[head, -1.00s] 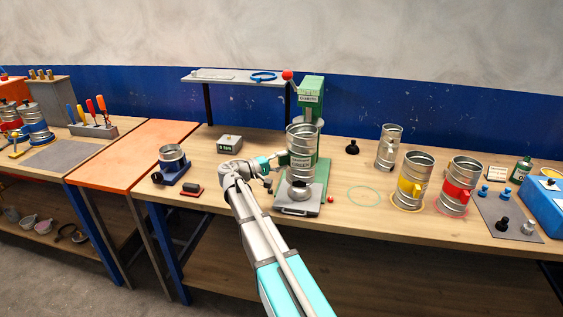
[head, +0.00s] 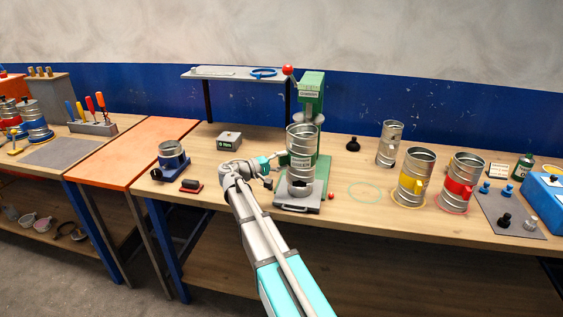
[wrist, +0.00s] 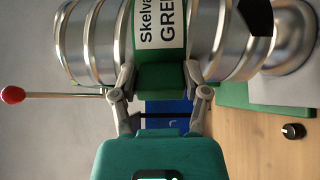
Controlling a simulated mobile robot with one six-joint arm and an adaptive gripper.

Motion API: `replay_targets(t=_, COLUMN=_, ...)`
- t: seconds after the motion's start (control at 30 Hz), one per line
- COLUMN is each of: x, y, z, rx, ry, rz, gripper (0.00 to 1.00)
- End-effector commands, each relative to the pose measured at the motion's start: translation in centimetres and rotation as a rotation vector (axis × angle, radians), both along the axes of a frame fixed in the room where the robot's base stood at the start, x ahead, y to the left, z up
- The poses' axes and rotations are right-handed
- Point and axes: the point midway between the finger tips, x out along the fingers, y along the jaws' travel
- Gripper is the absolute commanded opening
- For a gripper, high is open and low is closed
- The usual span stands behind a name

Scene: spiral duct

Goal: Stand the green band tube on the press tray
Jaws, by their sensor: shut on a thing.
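The green band tube (head: 301,160) is a ribbed silver duct piece, upright at the press. In the wrist view the tube (wrist: 205,45) lies sideways across the top, with a green band and a white label reading "GRE". My gripper (head: 277,171) is shut on the tube's band from the left; its fingers (wrist: 162,85) touch the band in the wrist view. The press tray (head: 297,204) is a grey plate with a front handle, directly under the tube. The tube's lower end is at or just above the tray; I cannot tell whether it touches.
The green press (head: 311,95) stands behind the tube, with a red lever knob (head: 288,70). A yellow band tube (head: 414,178) and a red band tube (head: 460,183) stand on the right.

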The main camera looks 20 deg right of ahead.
Motion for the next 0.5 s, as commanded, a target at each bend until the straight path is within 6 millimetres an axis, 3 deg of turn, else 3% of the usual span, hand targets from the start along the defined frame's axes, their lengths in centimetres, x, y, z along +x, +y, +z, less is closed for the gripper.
replay_targets(t=0.5, x=-0.01, y=-0.03, z=-0.96, rx=-0.002, ry=0.0, rz=0.0, gripper=0.0)
